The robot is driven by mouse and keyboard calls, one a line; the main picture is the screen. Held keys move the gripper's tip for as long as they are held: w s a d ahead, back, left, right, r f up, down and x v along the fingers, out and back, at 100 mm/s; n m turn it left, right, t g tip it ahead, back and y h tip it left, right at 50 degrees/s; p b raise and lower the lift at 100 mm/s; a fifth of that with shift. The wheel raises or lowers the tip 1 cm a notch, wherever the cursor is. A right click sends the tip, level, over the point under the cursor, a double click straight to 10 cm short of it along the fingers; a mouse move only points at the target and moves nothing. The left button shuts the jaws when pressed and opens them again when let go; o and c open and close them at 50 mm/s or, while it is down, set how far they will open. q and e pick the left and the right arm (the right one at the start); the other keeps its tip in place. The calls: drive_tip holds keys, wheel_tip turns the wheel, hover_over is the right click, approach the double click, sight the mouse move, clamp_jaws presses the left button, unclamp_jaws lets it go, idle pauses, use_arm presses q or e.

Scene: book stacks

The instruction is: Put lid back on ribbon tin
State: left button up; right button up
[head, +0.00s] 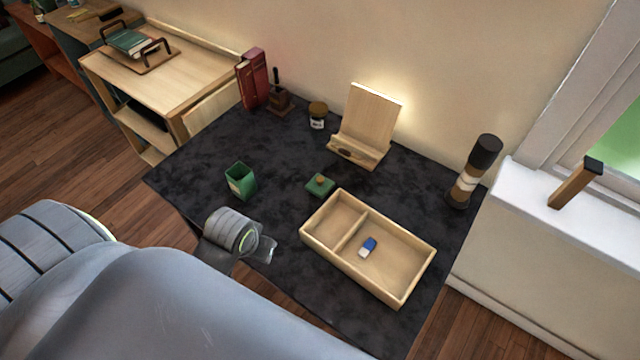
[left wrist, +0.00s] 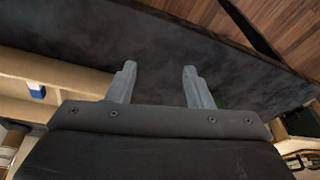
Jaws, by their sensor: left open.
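The green ribbon tin (head: 240,181) stands open at the top on the dark tabletop, left of the middle in the head view. Its green lid (head: 320,185) with a brown knob lies apart to the right, beside the wooden tray. My left gripper (head: 268,252) is in front of the tin and lid, left of the tray. In the left wrist view my left gripper (left wrist: 158,82) has its two fingers apart with nothing between them. A bit of green shows behind the right finger there; I cannot tell which object it is. My right gripper is not in view.
A two-part wooden tray (head: 403,292) holds a blue and white eraser (head: 367,247). Behind are a wooden stand (head: 366,122), a small jar (head: 317,114), red books (head: 252,80) and a dark-topped cylinder (head: 474,170). Bare dark tabletop (head: 285,155) lies around the tin and lid.

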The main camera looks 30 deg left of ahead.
use_arm(q)
drive_tip(key=shift+n+g, duration=0.4)
drive_tip(key=shift+n, duration=0.2)
drive_tip(key=w, duration=0.8)
drive_tip(key=shift+d+f, duration=0.15)
drive_tip(key=shift+f, duration=0.05)
drive_tip(key=w+r+n, duration=0.2)
drive_tip(key=w, duration=0.7)
wheel_tip(320, 180, up, 10)
drive_tip(key=n+g+h, duration=0.1)
drive_tip(key=n+g, duration=0.1)
drive_tip(key=n, duration=0.1)
hover_over(320, 179)
drive_tip(key=shift+r, duration=0.1)
wheel_tip(320, 179, down, 12)
drive_tip(key=b, duration=1.2)
drive_tip(key=shift+f, duration=0.2)
